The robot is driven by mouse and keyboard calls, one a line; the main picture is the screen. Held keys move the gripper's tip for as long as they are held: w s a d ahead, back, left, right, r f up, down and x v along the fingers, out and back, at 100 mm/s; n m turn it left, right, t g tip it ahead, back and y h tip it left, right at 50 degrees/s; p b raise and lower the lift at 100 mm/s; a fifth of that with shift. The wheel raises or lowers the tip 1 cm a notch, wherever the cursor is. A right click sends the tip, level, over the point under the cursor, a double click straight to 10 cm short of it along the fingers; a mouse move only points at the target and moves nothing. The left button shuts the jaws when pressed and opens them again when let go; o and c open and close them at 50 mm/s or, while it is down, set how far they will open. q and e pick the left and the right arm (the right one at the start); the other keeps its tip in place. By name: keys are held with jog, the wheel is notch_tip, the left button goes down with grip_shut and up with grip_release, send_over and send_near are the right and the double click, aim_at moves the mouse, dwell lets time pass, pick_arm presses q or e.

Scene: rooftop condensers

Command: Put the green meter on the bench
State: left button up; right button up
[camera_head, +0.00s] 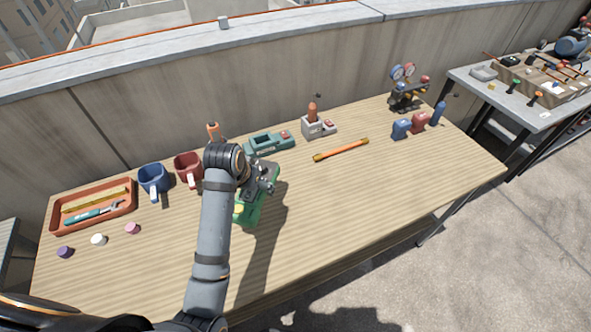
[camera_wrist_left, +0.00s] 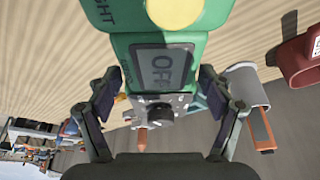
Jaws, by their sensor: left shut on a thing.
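The green meter (camera_head: 249,207) is in my left gripper (camera_head: 258,183) over the middle-left of the wooden bench (camera_head: 330,210). In the left wrist view the meter (camera_wrist_left: 165,66) shows its display reading OFF, a dial and a round yellow part. The fingers of my left gripper (camera_wrist_left: 158,88) are on either side of it, shut on it. My arm hides part of the meter in the head view. Whether its underside touches the bench top I cannot tell. My right gripper is not in view.
An orange tray (camera_head: 53,218) with tools lies at left. An orange-yellow stick (camera_head: 341,150) lies to the right. The bench's front right part is clear.

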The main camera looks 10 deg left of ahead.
aim_at(254, 222)
pick_arm(q)
jog(key=s+d+r+m+g+h+p, duration=0.1)
jog(key=s+r+m+h+p, duration=0.3)
jog(key=s, duration=0.6)
jog(key=s+d+r+m+g+y+p, duration=0.1)
jog(key=s+m+p, duration=0.55)
jog(key=s, duration=0.35)
jog(key=shift+n, duration=0.35)
jog(key=w+f+p, duration=0.1)
jog(key=w, duration=0.2)
jog(key=w+f, duration=0.1)
jog(key=w, duration=0.2)
jog(key=w+d+f+p, duration=0.1)
jog(key=w+f, duration=0.1)
jog(key=w, duration=0.1)
jog(key=shift+w+p, duration=0.2)
jog(key=shift+p, duration=0.1)
jog(key=w+f, duration=0.2)
jog(key=f, duration=0.1)
jog(key=w+f, duration=0.1)
jog(key=f, duration=0.1)
jog(key=shift+w, duration=0.25)
jog(key=shift+w+f, duration=0.3)
jog(key=shift+f, duration=0.15)
notch_tip(254, 222, down, 3)
jog(key=shift+w+f, duration=0.1)
jog(key=shift+f, duration=0.15)
jog(key=o, duration=1.5)
